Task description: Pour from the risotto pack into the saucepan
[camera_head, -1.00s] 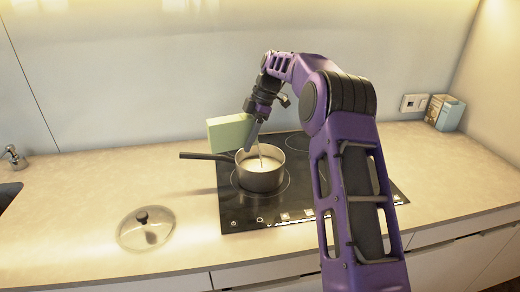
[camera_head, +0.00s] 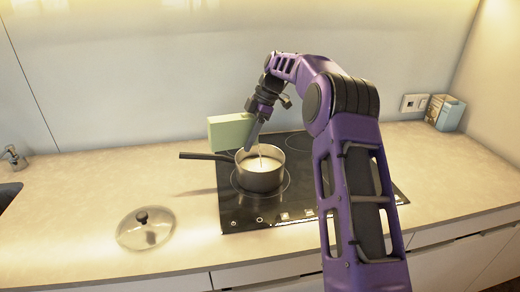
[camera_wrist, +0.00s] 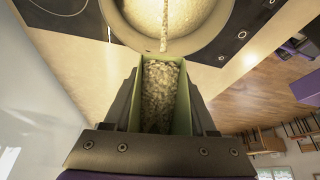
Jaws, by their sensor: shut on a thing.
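The risotto pack (camera_head: 230,132) is a pale green box held tilted on its side above the back left of the saucepan (camera_head: 262,178). My gripper (camera_head: 252,128) is shut on the pack. In the wrist view the open pack (camera_wrist: 162,95) shows pale grains inside, between the two dark fingers. A thin stream of grains (camera_wrist: 164,30) runs from its mouth into the saucepan (camera_wrist: 120,12). The saucepan stands on the hob with its handle to the left. Pale contents (camera_head: 260,165) cover its inside; their depth is hard to tell.
The black hob (camera_head: 245,213) is set into the beige counter. A glass lid (camera_head: 146,236) with a dark knob lies on the counter at left front. A soap dispenser (camera_head: 14,157) stands by the sink at far left. A light blue box (camera_head: 449,117) stands at the back right.

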